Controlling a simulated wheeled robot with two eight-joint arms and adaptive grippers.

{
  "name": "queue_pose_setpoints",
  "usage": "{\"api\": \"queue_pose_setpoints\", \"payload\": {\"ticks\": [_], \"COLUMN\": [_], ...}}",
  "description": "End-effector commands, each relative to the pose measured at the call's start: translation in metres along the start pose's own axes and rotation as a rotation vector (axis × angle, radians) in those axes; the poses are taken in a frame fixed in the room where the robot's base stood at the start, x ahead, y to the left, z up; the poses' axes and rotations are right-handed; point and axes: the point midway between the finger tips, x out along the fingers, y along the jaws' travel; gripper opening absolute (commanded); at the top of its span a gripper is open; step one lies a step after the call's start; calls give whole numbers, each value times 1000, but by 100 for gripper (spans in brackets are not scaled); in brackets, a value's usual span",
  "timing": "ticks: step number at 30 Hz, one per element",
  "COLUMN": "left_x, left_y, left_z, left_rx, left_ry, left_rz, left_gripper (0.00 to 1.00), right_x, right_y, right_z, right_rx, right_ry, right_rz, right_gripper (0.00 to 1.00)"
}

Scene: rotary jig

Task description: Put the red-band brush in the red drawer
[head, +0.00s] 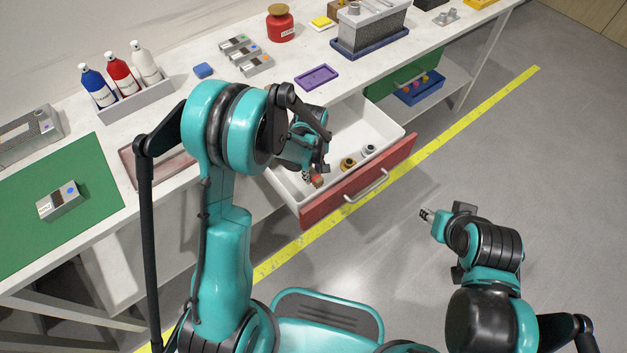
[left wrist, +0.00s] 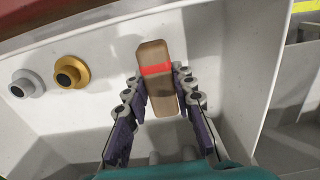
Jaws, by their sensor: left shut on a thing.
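The red drawer (head: 358,190) is pulled open under the bench, with a white inside and a red front with a handle. My left gripper (head: 316,174) is down at the drawer's left part. In the left wrist view my left gripper (left wrist: 158,95) is shut on the red-band brush (left wrist: 155,82), a brown wooden block with a red band. The brush is inside the drawer's outline; I cannot tell whether it touches the floor. In the head view the brush (head: 317,181) is mostly hidden by the gripper. My right gripper (head: 427,215) is over the floor, away from the drawer; its fingers are too small to read.
A brass fitting (head: 347,164) and a grey fitting (head: 368,151) stand in the drawer, beside the brush. A purple tray (head: 317,76) lies on the bench behind the drawer. A blue tray (head: 420,88) is on the shelf to the right.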

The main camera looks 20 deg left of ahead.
Motion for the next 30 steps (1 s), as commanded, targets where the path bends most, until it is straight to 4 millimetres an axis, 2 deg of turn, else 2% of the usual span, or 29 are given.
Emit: {"api": "queue_pose_setpoints", "payload": {"ticks": [1,10,21,22,24,30], "left_x": [9,46,48,49,48,48], "left_y": [0,0,0,0,0,0], "left_z": [0,0,0,0,0,0], "left_rx": [0,0,0,0,0,0], "left_ry": [0,0,0,0,0,0], "left_rz": [0,0,0,0,0,0], "left_gripper": [0,0,0,27,45,45], "right_x": [5,19,17,17,17,17], "right_y": [0,0,0,0,0,0], "right_z": [4,14,12,12,12,12], "right_rx": [0,0,0,0,0,0], "right_ry": [0,0,0,0,0,0], "right_rz": [0,0,0,0,0,0], "right_gripper": [40,40,40,40,40,40]}}
